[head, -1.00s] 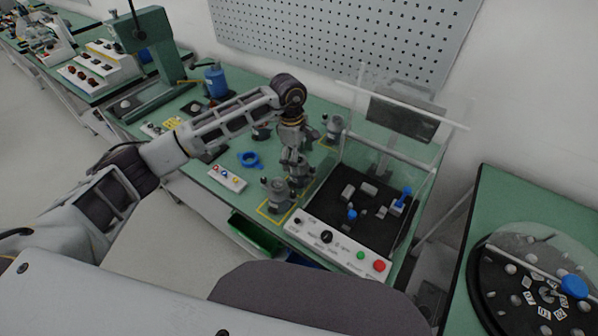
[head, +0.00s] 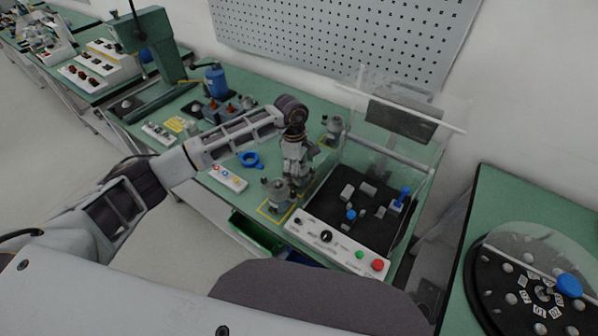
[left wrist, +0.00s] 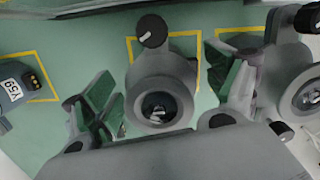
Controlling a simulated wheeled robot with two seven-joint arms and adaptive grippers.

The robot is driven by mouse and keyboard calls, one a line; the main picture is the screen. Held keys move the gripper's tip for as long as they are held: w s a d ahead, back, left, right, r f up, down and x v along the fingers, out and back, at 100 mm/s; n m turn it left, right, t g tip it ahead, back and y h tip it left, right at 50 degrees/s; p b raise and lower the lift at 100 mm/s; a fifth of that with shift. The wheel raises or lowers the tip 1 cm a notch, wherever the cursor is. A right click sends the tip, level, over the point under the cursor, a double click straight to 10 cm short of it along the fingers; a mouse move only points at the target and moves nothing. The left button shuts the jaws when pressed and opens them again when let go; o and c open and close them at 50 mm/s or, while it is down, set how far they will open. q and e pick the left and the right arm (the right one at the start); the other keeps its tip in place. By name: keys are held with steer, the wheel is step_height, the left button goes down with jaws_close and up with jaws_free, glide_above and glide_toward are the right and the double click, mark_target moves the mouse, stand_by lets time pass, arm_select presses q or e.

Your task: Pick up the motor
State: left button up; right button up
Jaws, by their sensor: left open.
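In the left wrist view a grey motor (left wrist: 160,84) with a round open end and a dark knob stands in a yellow-outlined square, between the two fingers of my left gripper (left wrist: 165,105). The fingers are apart, one on each side, and appear not to touch it. In the head view my left gripper (head: 297,172) points down over the bench and hides what is directly beneath it. One grey motor (head: 279,193) stands at front left of it in a yellow square, another (head: 334,126) behind it to the right. My right gripper is not seen.
A test station with a black bed (head: 374,213), clear guards and a button panel (head: 335,241) stands right of the gripper. A blue ring (head: 250,159) and a white button box (head: 228,177) lie to the left. A second motor (left wrist: 293,85) is close by at right in the wrist view.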

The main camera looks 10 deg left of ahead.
arm_select(q)
steer(key=shift+c, duration=0.3)
steer(key=c, duration=1.4)
steer(key=shift+c, duration=1.2)
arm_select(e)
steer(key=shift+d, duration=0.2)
arm_select(q)
steer(key=shift+r, duration=0.2)
